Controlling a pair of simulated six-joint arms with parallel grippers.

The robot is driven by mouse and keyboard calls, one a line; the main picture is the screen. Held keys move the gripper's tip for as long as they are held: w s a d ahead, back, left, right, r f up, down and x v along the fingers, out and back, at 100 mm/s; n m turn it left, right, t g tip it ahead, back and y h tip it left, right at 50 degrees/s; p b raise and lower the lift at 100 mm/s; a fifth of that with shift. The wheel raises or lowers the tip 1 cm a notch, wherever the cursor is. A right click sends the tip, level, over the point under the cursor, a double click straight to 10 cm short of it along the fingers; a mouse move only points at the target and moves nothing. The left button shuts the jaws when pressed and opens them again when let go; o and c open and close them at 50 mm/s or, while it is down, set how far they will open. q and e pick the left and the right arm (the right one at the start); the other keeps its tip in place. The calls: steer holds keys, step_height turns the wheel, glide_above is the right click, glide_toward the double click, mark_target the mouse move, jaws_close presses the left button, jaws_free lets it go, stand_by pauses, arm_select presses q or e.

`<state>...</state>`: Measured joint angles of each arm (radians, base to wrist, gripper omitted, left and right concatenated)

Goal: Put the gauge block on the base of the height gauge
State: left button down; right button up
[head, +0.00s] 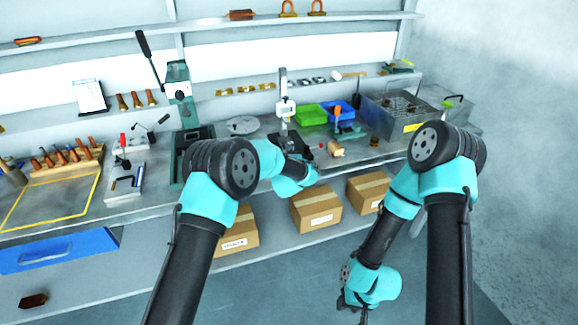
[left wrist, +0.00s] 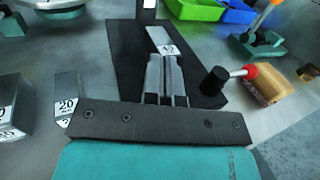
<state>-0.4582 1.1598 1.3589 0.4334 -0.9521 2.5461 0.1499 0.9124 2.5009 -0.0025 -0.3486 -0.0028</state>
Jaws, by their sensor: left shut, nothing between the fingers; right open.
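The height gauge (head: 285,105) stands at the back of the bench in the head view. Its dark base (left wrist: 125,45) fills the middle of the left wrist view, with the foot of its column at the top edge. The gauge block (left wrist: 160,39), a pale bar with a number label, lies on that base. My left gripper (left wrist: 166,62) is shut and empty, its fingertips just by the labelled end of the block; whether they touch it I cannot tell. In the head view my left arm mostly hides this spot. My right gripper (head: 350,298) is open, low in front of the bench.
Other numbered blocks (left wrist: 66,95) stand left of the base. A wooden piece (left wrist: 266,84) and a black-and-red handled part (left wrist: 228,77) are close on the right. Green (head: 309,114) and blue bins (head: 339,110) stand behind. Cardboard boxes (head: 316,206) sit below.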

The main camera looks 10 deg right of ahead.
arm_select(q)
steer(key=shift+s, duration=0.55)
steer(key=s+a, duration=0.1)
steer(key=s, duration=1.1)
steer(key=shift+s+a, duration=0.3)
steer(key=shift+s, duration=0.05)
arm_select(e)
steer(key=shift+w+a, duration=0.2)
steer(key=shift+a, duration=0.1)
steer(key=shift+o, duration=0.4)
